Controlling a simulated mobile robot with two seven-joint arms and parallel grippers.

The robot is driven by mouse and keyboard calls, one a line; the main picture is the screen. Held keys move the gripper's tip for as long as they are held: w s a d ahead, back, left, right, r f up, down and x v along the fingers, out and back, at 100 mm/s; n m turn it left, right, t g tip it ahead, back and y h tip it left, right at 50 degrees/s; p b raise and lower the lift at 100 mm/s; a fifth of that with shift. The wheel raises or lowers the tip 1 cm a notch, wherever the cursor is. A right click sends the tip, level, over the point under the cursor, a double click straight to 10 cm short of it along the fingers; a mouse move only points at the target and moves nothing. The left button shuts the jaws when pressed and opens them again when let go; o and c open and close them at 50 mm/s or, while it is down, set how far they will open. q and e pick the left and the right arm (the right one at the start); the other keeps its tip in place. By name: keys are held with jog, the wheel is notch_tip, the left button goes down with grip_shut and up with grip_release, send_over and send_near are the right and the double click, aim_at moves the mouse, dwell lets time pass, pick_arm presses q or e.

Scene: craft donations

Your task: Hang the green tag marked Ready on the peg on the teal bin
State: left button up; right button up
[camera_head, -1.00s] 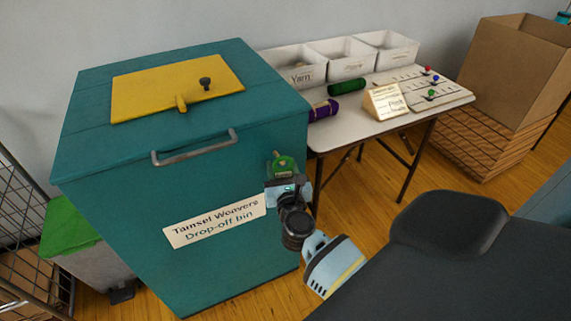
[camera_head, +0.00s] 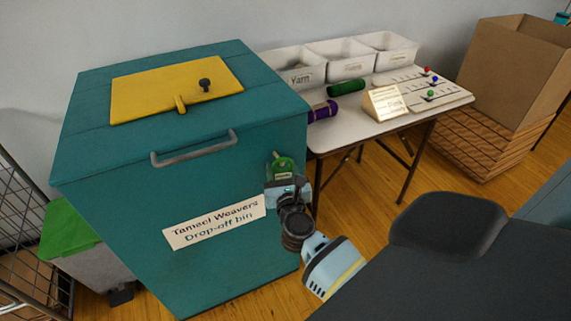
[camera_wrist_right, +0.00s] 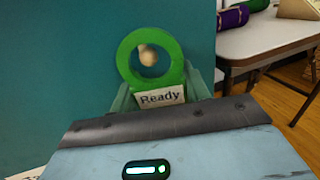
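The green tag (camera_wrist_right: 172,75) has a ring-shaped top and a white label reading "Ready". My right gripper (camera_wrist_right: 160,100) is shut on its lower part and holds it upright, ring up, in front of the teal bin. In the right wrist view the round end of the peg (camera_wrist_right: 148,57) shows inside the ring's hole; I cannot tell whether the ring is around the peg or still in front of it. In the head view the tag (camera_head: 283,165) and right gripper (camera_head: 286,184) are at the right part of the front of the teal bin (camera_head: 120,225). My left gripper is out of view.
The bin has a metal handle (camera_head: 195,150), a yellow flap (camera_head: 150,88) and a white sign (camera_head: 215,222). A table (camera_head: 345,133) with white boxes, yarn rolls and a small sign stands close on the right. A cardboard box (camera_head: 515,75) is farther right.

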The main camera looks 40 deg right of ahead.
aim_at(282, 176)
jog(key=shift+w+d+r, duration=0.1)
jog(key=shift+w+r, duration=0.1)
jog(key=shift+w, duration=0.05)
jog(key=shift+o, duration=0.6)
jog(key=shift+s+a+f, duration=0.35)
jog(key=shift+s+a, duration=0.15)
jog(key=shift+s, duration=0.05)
jog(key=shift+s+a+f, duration=0.35)
jog(key=shift+s+a, duration=0.15)
jog(key=v, duration=0.4)
jog(key=shift+s+d+r, duration=0.15)
jog(key=shift+s+r, duration=0.2)
jog(key=shift+r, duration=0.05)
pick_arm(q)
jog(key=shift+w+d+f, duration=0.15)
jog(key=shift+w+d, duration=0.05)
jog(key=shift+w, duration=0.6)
pick_arm(e)
jog(key=shift+s, duration=0.5)
jog(key=shift+a, duration=0.2)
